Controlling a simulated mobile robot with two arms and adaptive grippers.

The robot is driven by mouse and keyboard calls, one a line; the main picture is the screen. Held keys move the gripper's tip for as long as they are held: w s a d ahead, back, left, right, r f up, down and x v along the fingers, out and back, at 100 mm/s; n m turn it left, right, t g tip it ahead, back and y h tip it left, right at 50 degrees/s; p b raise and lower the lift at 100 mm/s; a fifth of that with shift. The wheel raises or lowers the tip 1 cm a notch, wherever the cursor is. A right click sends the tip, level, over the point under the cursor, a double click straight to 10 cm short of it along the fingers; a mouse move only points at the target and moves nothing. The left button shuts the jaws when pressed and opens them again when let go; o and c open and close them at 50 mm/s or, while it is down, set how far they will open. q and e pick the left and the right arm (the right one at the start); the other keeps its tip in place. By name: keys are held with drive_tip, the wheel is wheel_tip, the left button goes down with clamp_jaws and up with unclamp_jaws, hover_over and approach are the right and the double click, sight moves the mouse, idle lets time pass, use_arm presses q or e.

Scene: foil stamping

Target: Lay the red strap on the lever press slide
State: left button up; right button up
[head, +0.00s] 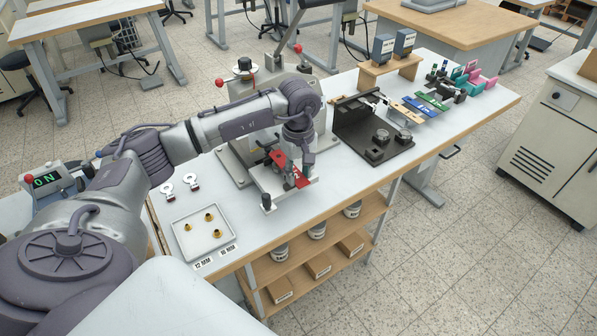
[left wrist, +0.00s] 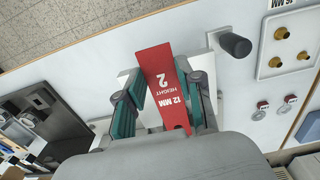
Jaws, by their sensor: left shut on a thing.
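The red strap (left wrist: 160,75) is a flat, tapering red piece with white lettering, "12 MM", "HEIGHT" and "2". In the left wrist view it lies between the teal-padded fingers of my left gripper (left wrist: 165,103), which is shut on it. In the head view the strap (head: 301,179) shows at the gripper (head: 298,172), over the lever press slide (head: 281,195). The slide is a pale plate with a black knob (left wrist: 235,45) at its front. I cannot tell whether the strap touches the slide. The lever press (head: 245,95) stands behind, partly hidden by my arm. My right gripper is not in view.
A tray (head: 186,250) with brass pieces lies left of the press, near two ring-topped tags (head: 167,188). A black fixture (head: 355,125) stands right of the press. Tan, blue and green straps (head: 432,101) lie farther right. The bench front between tray and press is clear.

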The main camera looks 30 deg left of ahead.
use_arm(q)
drive_tip(key=shift+f+b, duration=0.95)
drive_tip(key=shift+f, duration=0.25)
drive_tip(key=o, duration=1)
drive_tip(key=shift+r, duration=0.1)
wheel_tip(320, 180, up, 12)
drive_tip(key=shift+f, duration=0.1)
